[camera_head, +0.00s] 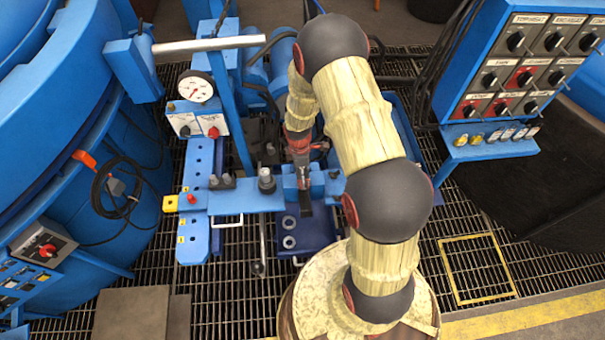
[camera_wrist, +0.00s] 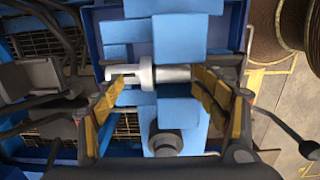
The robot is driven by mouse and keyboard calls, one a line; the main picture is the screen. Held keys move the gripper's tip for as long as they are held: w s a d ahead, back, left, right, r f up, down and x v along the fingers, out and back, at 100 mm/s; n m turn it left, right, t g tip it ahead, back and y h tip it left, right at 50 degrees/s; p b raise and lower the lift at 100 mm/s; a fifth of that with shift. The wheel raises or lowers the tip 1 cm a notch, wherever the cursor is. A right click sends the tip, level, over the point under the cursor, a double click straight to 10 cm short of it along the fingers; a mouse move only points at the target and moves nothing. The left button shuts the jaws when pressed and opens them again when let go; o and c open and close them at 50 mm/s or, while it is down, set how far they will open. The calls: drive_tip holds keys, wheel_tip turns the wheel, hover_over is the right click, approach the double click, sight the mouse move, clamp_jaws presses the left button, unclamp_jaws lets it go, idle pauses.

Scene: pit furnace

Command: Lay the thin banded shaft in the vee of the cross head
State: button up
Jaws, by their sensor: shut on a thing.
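The thin banded shaft (camera_wrist: 172,74) is a silvery rod with a wider collar near its left part. It lies sideways across the wrist view, over the blue blocks of the cross head (camera_wrist: 188,30). My gripper (camera_wrist: 163,80) has its yellow-padded fingers on either side of the collar, shut on the shaft; the exact contact is hard to see. I cannot tell whether the shaft touches the vee. In the head view my gripper (camera_head: 303,192) points down at the blue cross head (camera_head: 290,188), and the shaft cannot be made out there.
A blue beam (camera_head: 232,201) with grey fittings runs left of my gripper. A blue tray (camera_head: 316,232) with grey rings lies in front. A gauge (camera_head: 196,86) stands behind left, a switch panel (camera_head: 528,75) at right. Open grating (camera_head: 225,285) lies in front.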

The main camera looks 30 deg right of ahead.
drive_tip(key=o, duration=1.5)
drive_tip(key=shift+f, duration=0.45)
drive_tip(key=shift+o, duration=1.2)
drive_tip(key=shift+w+d+f, duration=0.1)
drive_tip(key=shift+f, duration=0.1)
drive_tip(key=shift+o, duration=1.4)
drive_tip(key=shift+r, duration=0.35)
